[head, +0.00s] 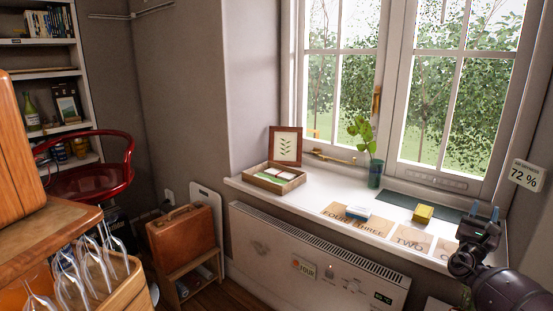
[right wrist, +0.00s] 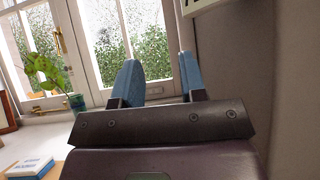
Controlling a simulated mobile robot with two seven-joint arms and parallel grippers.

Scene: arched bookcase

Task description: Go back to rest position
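My right gripper (head: 484,213) is at the right end of the windowsill in the head view, above the lettered mats. In the right wrist view its two blue fingers (right wrist: 158,80) stand apart with nothing between them, and the window shows behind. My left gripper is in neither view.
The white windowsill (head: 310,190) carries a tray (head: 297,184), a framed picture (head: 286,143), a plant in a green vase (head: 375,174), a blue-white block (head: 357,212) and a yellow block (head: 423,213). A radiator (head: 262,240) is below.

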